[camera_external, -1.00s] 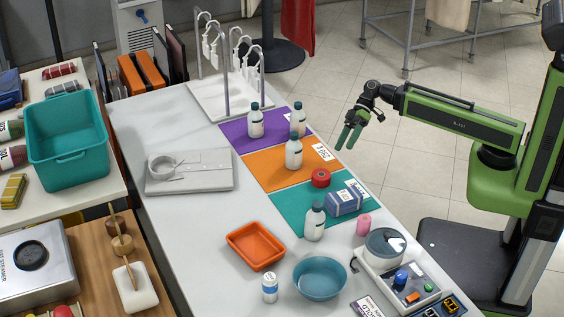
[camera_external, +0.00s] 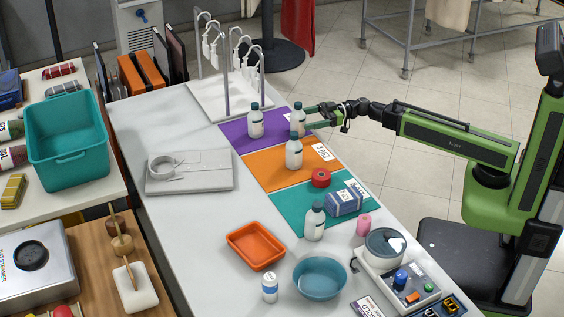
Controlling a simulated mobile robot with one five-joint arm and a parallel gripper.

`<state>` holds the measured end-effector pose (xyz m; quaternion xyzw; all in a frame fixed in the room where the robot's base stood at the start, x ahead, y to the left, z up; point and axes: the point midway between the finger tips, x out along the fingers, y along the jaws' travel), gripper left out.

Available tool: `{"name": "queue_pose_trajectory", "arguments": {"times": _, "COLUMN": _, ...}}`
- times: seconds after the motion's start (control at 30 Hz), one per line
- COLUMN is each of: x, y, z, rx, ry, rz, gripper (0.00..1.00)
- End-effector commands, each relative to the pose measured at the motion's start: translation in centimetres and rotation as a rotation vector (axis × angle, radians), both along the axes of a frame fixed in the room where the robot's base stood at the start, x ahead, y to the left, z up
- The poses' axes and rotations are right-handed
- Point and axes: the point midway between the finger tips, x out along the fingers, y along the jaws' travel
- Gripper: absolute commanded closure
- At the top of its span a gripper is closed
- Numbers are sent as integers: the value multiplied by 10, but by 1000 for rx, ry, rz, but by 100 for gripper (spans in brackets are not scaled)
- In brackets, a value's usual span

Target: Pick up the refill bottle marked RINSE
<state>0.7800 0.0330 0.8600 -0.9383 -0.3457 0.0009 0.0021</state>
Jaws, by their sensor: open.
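Several white refill bottles with dark teal caps stand upright on the white counter. Two are at the purple mat (camera_external: 232,133): a left bottle (camera_external: 256,124) and a right bottle (camera_external: 297,122). A third bottle (camera_external: 293,154) is on the orange mat (camera_external: 268,177) and a fourth bottle (camera_external: 314,224) is by the teal mat (camera_external: 285,207). Their markings are too small to read, so I cannot tell which says RINSE. My gripper (camera_external: 309,116) is open, its fingertips at the right purple-mat bottle; whether they touch it is unclear.
A white rack (camera_external: 208,108) stands behind the purple mat. A red round item (camera_external: 320,178) and a blue bundle (camera_external: 346,201) lie in front. An orange tray (camera_external: 240,232), a blue bowl (camera_external: 320,285) and a grey board (camera_external: 210,183) are on the counter.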

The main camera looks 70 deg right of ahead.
Motion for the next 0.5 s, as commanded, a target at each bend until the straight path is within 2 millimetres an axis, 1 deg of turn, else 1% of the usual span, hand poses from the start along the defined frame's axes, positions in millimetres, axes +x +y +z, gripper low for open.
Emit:
{"name": "queue_pose_trajectory", "arguments": {"times": 0.07, "x": 1, "y": 0, "z": 0, "rx": 1, "ry": 1, "rz": 0, "gripper": 23}}
{"name": "queue_pose_trajectory", "arguments": {"times": 0.17, "x": 7, "y": 6, "z": 0, "rx": 1, "ry": 1, "rz": 2, "gripper": 23}}
{"name": "queue_pose_trajectory", "arguments": {"times": 0.27, "x": 20, "y": 16, "z": 0, "rx": 1, "ry": 1, "rz": 2, "gripper": 23}}
{"name": "queue_pose_trajectory", "arguments": {"times": 0.4, "x": 42, "y": 34, "z": 0, "rx": 2, "ry": 1, "rz": 2, "gripper": 23}}
{"name": "queue_pose_trajectory", "arguments": {"times": 0.5, "x": 48, "y": 40, "z": 0, "rx": 2, "ry": 1, "rz": 0, "gripper": 23}}
